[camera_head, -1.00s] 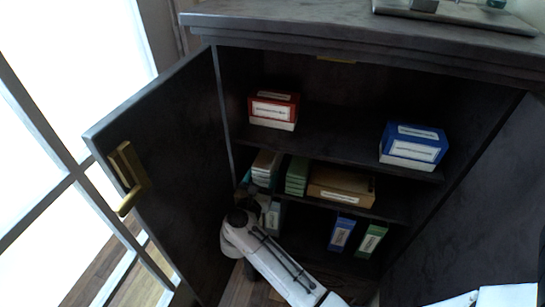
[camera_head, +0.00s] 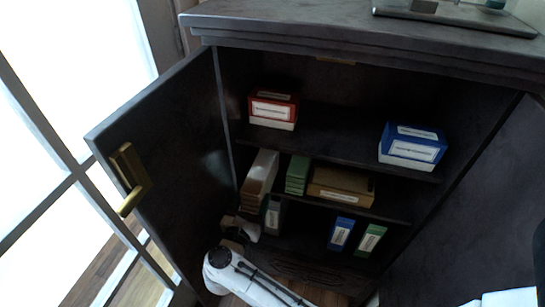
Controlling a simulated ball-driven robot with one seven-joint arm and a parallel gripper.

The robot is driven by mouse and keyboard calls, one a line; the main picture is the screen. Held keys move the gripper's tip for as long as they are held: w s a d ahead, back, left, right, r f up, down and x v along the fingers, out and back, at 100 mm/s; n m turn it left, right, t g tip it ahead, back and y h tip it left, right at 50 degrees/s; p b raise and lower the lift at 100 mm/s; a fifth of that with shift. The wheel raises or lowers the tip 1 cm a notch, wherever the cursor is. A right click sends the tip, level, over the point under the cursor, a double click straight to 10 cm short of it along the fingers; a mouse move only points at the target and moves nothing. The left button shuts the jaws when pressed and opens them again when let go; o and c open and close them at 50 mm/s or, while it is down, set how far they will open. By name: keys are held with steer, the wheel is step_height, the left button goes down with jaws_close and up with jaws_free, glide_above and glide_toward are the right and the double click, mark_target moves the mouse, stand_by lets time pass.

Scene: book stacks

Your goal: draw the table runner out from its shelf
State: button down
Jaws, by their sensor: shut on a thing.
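The table runner appears to be the long, pale beige layered bundle (camera_head: 261,174) at the left end of the middle shelf (camera_head: 380,207). Its near end juts toward me past the green stack beside it. My gripper (camera_head: 242,222) is low at the left, just below and in front of that near end. It is shut on the table runner, though its fingertips and the contact are too small and dark to make out. My white arm reaches up to it from the bottom of the view.
The open cabinet door (camera_head: 165,165) with a brass handle stands close left of my arm. A green stack (camera_head: 297,174) and a brown box (camera_head: 340,186) share the shelf. Red (camera_head: 273,109) and blue (camera_head: 412,146) boxes stand above; several upright binders (camera_head: 341,233) stand below.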

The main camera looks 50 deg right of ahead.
steer(key=b+v, duration=0.1)
steer(key=v, duration=1)
stand_by(0.3)
